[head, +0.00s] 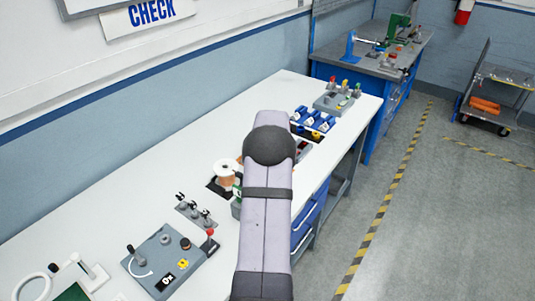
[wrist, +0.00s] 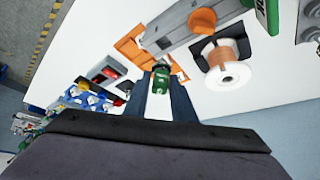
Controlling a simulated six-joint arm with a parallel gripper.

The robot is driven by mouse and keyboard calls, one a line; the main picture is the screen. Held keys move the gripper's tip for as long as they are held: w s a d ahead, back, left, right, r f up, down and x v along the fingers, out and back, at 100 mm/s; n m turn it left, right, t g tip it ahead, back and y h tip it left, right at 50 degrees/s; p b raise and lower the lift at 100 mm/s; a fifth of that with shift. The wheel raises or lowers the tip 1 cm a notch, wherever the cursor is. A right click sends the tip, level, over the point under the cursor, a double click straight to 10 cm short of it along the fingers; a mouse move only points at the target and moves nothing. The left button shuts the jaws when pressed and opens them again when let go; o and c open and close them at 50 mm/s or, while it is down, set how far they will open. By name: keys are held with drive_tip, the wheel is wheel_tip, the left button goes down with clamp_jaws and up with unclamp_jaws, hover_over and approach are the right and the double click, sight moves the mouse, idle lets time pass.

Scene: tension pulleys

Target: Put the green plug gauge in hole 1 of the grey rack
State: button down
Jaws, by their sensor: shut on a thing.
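My gripper (wrist: 161,88) is at the bottom centre of the wrist view. Its two dark fingers are shut on the green plug gauge (wrist: 160,78), which shows as a small green body with a pale end between the fingertips. In the head view my arm hides the gripper and the gauge. A grey block with red, green and yellow tops (head: 332,104) stands at the far end of the white bench. A smaller grey stand with black-topped pieces (head: 194,211) is nearer. I cannot tell which is the grey rack, and no hole number is readable.
A copper-coloured spool (wrist: 228,66) stands close to the gripper. Orange parts (wrist: 132,50) and a grey fixture (wrist: 178,28) lie just beyond the fingertips. A grey control panel (head: 166,262) is at the near end. Bare white bench (head: 130,190) lies along the wall.

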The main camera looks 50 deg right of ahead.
drive_tip(key=shift+f+b, duration=0.9)
drive_tip(key=shift+f, duration=0.95)
drive_tip(key=shift+f+b, duration=0.2)
drive_tip(key=shift+b, duration=0.35)
idle(0.4)
drive_tip(key=shift+f, duration=0.3)
drive_tip(key=shift+f+b, duration=0.9)
drive_tip(key=shift+b, duration=0.05)
